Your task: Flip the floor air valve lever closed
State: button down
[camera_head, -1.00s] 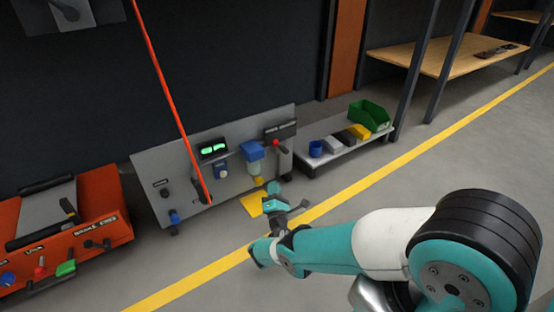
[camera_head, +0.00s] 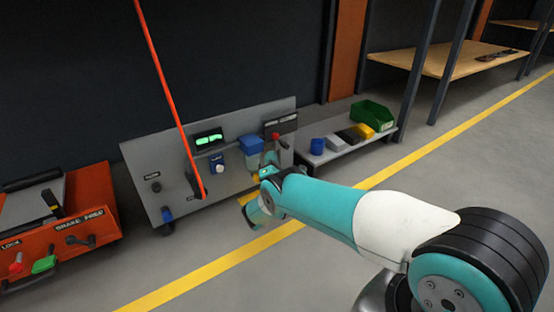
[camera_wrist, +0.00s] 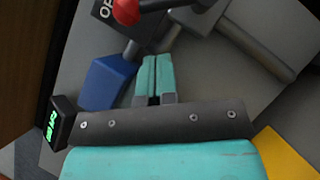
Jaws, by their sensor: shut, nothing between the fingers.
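The valve lever has a red ball knob (camera_head: 276,137) and sits at the right end of the grey floor panel (camera_head: 180,185), under a dark sign. In the wrist view the red knob (camera_wrist: 127,11) is at the top edge, with a dark arm running right from it; the lever is partly cut off by the frame. My gripper (camera_wrist: 153,62) is shut and empty, its teal fingers pointing toward the lever just below the knob, seemingly apart from it. In the head view my gripper (camera_head: 268,163) is in front of the panel's right part, partly hidden by my wrist.
A blue-topped unit (camera_head: 250,144) is beside the lever, close to my fingers. A low shelf with bins (camera_head: 345,142) stands right. An orange cart (camera_head: 75,225) stands left. Open floor lies in front.

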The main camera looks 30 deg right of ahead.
aim_at(280, 141)
jog(key=shift+w+d+r+b, duration=0.2)
jog(key=shift+d+r+b, duration=0.1)
jog(key=shift+d+r, duration=0.4)
jog(key=shift+w+d+r+b, duration=0.2)
jog(key=shift+d+r+b, duration=0.1)
jog(key=shift+d+r, duration=0.4)
jog(key=shift+d+r+m+g+h+p, duration=0.15)
jog(key=shift+m+g+p, duration=0.2)
jog(key=shift+m+p, duration=0.2)
jog(key=shift+r+m+g+h+p, duration=0.15)
jog(key=shift+m+g+p, duration=0.2)
jog(key=shift+m+p, duration=0.2)
